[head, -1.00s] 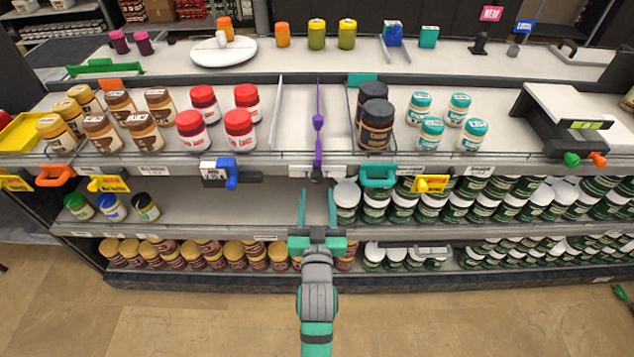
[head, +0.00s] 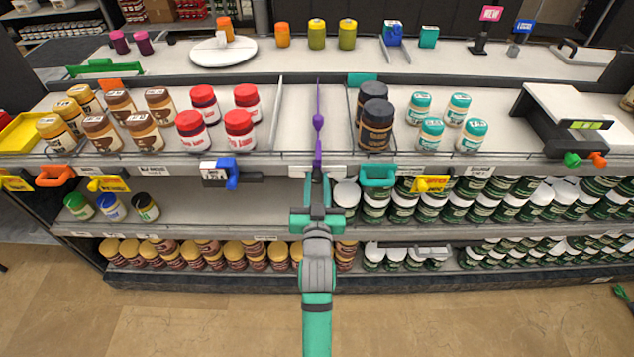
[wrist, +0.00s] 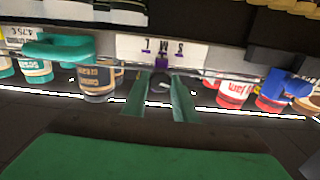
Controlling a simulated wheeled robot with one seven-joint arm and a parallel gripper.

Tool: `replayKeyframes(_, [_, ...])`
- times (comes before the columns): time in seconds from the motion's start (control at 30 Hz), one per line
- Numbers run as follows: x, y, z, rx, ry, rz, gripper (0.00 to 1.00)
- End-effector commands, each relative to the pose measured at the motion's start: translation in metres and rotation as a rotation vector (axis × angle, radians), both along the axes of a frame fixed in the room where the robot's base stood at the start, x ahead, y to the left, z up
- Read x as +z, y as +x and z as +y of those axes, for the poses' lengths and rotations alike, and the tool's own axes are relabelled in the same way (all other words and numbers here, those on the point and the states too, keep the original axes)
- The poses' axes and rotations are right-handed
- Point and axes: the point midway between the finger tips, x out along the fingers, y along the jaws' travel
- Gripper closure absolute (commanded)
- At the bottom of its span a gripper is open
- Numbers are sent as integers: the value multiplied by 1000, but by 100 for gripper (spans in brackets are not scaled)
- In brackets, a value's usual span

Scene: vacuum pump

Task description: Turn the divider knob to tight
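The purple divider (head: 318,125) runs from front to back on the upper shelf, with a rounded purple part near its front end. A white plate marked S, M, L (wrist: 160,50) sits at the shelf front and appears upside down in the wrist view. A small dark round knob (wrist: 160,83) shows just below the plate's purple pointer. My gripper (head: 318,178) is at the shelf front just below the divider. Its two green fingers are apart, one on each side of the knob. I cannot tell whether they touch it.
Dark jars (head: 376,125) stand right of the divider and red-lidded jars (head: 240,130) left of it. A teal handle (head: 378,177) and a blue clip (head: 232,175) project from the shelf front. White-lidded jars (head: 346,195) stand close to my gripper on the lower shelf.

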Motion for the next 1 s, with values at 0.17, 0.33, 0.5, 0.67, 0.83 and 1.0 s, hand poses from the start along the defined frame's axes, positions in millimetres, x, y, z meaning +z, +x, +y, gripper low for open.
replayKeyframes(0.17, [0,0,0,0,5,0,96])
replayKeyframes(0.33, [0,0,0,0,42,0,96])
replayKeyframes(0.5, [0,0,0,1,132,0,96])
replayKeyframes(0.67, [0,0,0,1,262,0,96])
replayKeyframes(0.83, [0,0,0,1,422,1,96])
replayKeyframes(1.0, [-1,0,0,1,584,1,96])
